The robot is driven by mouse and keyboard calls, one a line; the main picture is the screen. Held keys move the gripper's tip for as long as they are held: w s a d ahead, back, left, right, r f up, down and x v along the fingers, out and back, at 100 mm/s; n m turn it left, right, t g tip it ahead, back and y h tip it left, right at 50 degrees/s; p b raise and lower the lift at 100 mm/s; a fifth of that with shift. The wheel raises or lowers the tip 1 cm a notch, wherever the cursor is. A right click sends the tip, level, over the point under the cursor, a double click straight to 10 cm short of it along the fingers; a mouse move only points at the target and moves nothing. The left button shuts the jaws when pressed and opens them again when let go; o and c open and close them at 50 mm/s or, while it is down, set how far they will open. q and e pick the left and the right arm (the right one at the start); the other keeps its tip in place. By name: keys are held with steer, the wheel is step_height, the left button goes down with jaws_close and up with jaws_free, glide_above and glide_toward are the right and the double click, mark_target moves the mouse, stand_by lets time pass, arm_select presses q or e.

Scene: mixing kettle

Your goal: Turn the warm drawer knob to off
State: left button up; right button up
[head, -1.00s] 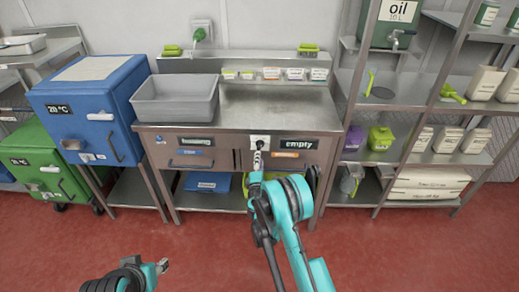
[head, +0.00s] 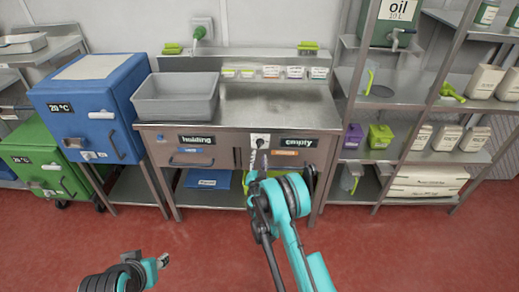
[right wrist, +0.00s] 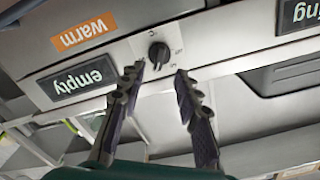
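The dark drawer knob (right wrist: 158,52) sits on a light plate (right wrist: 143,42) beside the orange "warm" label (right wrist: 84,32) and the "empty" sign (right wrist: 77,80). Its setting marks are too small to read. In the head view the plate (head: 260,140) lies between the two drawer fronts, and the knob is hard to make out. My right gripper (head: 263,160) is in front of and just below it. In the right wrist view my right gripper (right wrist: 160,76) is open and empty, its fingertips short of the knob and apart from it. My left gripper (head: 163,260) is low at the left, its opening unclear.
A grey tub (head: 176,96) stands on the steel counter (head: 275,105). A "holding" sign (head: 197,140) marks the left drawer. A blue cabinet (head: 90,105) stands left, and shelving (head: 440,105) with containers stands right. The red floor (head: 205,250) in front is clear.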

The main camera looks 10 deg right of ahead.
mark_target(260, 146)
steer(key=b+x, duration=0.1)
steer(key=x, duration=0.6)
steer(key=shift+f+b, duration=0.1)
steer(key=shift+b, duration=0.3)
steer(key=shift+s, duration=0.1)
jaws_close()
